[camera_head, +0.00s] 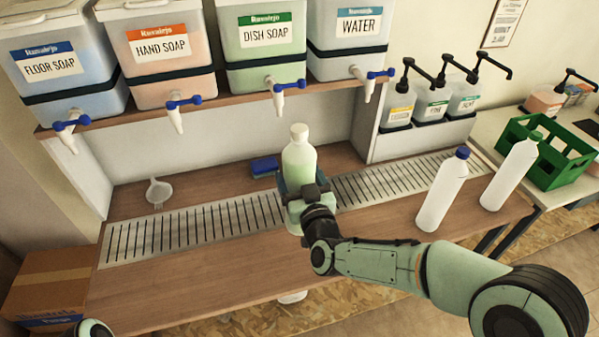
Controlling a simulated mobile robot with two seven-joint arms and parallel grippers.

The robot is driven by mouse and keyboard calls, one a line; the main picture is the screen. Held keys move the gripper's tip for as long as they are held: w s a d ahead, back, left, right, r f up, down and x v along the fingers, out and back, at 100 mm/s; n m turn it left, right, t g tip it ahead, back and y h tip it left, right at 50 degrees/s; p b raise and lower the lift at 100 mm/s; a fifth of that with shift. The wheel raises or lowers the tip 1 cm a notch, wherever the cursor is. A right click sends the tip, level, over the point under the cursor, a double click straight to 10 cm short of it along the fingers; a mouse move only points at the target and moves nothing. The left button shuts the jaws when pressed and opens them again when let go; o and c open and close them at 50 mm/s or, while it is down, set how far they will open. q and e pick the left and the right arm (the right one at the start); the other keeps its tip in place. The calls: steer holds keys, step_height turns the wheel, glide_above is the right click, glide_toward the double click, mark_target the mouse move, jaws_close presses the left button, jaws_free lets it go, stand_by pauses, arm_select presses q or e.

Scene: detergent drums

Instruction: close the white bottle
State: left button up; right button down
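A translucent white bottle (299,158) with pale green contents stands upright on the drain grate, below the dish soap drum's tap. Its top (299,132) looks white; I cannot tell whether this is a cap or the bare neck. My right gripper (302,192) is around the bottle's lower body from the front and appears shut on it, its fingers partly hidden. Two other white bottles stand to the right, one with a blue cap (442,190) and one with a green cap (510,174). My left gripper is out of view; only a bit of the arm shows bottom left.
Labelled drums with blue-handled taps line the shelf (225,93) above, including the dish soap drum (265,40). A funnel (158,192) and a blue block (264,166) lie behind the grate (190,229). Pump bottles and a green crate (545,150) are at right. The front left counter is clear.

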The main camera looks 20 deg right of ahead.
step_height(320, 180, down, 8)
steer(key=shift+r+b, duration=0.15)
steer(key=shift+b, duration=0.25)
steer(key=shift+f, duration=2.15)
steer(key=shift+b, duration=0.35)
steer(key=shift+f, duration=0.15)
jaws_free()
steer(key=shift+f, duration=0.15)
